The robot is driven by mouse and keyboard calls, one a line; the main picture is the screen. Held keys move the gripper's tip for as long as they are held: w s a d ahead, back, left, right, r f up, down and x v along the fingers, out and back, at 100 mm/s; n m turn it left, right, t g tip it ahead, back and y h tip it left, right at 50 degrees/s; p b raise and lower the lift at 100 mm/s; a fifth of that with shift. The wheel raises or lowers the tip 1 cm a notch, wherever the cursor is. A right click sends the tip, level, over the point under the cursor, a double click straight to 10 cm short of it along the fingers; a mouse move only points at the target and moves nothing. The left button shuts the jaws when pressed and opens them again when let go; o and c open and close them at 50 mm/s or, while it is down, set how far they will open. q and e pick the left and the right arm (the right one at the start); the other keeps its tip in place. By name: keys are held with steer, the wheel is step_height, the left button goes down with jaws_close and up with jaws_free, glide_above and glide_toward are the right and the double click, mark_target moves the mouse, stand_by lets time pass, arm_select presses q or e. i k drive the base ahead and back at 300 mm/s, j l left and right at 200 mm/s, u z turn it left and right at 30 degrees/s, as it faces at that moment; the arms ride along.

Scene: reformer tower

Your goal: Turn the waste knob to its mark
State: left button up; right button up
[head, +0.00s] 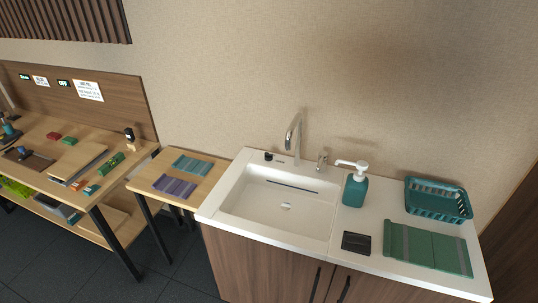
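A small black knob (268,156) stands on the back left ledge of the white sink (237,205), left of the faucet. It looks like the waste knob. A tiny dark marking shows just right of it, too small to read, and I cannot tell which way the knob points. The drain (286,206) is a small round fitting in the basin floor. Neither of my grippers is in view.
A chrome faucet (297,131) and a small chrome fitting (322,159) stand behind the basin. Right of it are a teal soap pump (355,188), a black item (356,243), a green cloth (426,249) and a teal basket (437,206). Wooden tables (146,184) stand left.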

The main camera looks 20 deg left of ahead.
mark_target(268, 156)
steer(key=i+j, duration=0.1)
steer(key=j, duration=0.25)
steer(key=i+j, duration=0.15)
steer(key=j, duration=0.2)
steer(key=i+j, duration=0.1)
steer(key=j, duration=0.25)
steer(key=i+j, duration=0.15)
steer(key=j, duration=0.2)
steer(key=i+j, duration=0.1)
steer(key=j, duration=0.25)
steer(key=i+j, duration=0.1)
steer(key=j, duration=0.25)
steer(key=u, duration=0.05)
